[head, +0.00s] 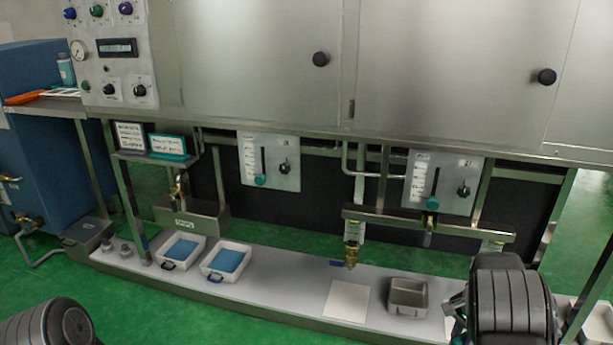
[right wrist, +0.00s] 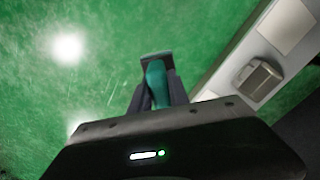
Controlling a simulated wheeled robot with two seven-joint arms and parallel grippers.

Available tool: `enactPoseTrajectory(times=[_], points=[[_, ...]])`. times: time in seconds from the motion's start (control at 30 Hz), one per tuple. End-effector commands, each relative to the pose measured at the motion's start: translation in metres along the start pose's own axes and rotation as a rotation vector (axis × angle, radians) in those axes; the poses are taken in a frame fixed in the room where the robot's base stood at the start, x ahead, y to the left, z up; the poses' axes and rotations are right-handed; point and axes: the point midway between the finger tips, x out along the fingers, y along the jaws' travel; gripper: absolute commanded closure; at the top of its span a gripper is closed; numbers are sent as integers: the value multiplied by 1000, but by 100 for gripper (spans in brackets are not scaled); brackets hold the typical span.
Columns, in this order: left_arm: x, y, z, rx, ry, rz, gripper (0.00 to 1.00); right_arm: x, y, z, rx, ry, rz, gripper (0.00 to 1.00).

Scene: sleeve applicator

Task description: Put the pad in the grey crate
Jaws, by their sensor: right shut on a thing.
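The grey crate (head: 408,297) is a small open bin on the low shelf, right of centre in the head view. It also shows at the right of the right wrist view (right wrist: 258,80). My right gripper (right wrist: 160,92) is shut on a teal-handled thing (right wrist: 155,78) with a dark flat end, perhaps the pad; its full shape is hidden. It is over the green floor in the wrist view, to the left of the crate and apart from it. My left gripper is out of view.
A white sheet (head: 346,301) lies left of the crate on the low shelf (head: 290,288). Two white trays (head: 166,262) (head: 212,272) with blue contents stand farther left. A brass valve (head: 352,254) and a steel rail (head: 430,222) hang above the shelf.

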Motion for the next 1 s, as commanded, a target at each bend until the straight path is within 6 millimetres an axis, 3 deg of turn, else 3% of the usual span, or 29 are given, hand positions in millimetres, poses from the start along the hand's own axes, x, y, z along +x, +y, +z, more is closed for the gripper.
enactPoseTrajectory(times=[0.6, 0.87, 1.0], points=[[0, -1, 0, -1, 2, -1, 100, -2, 0, 0, -35, 1, -1, 100], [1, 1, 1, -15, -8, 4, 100, -9, 5, 10, -232, 2, -3, 100], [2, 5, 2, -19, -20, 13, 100, -29, -13, 28, -446, 4, -6, 100]])
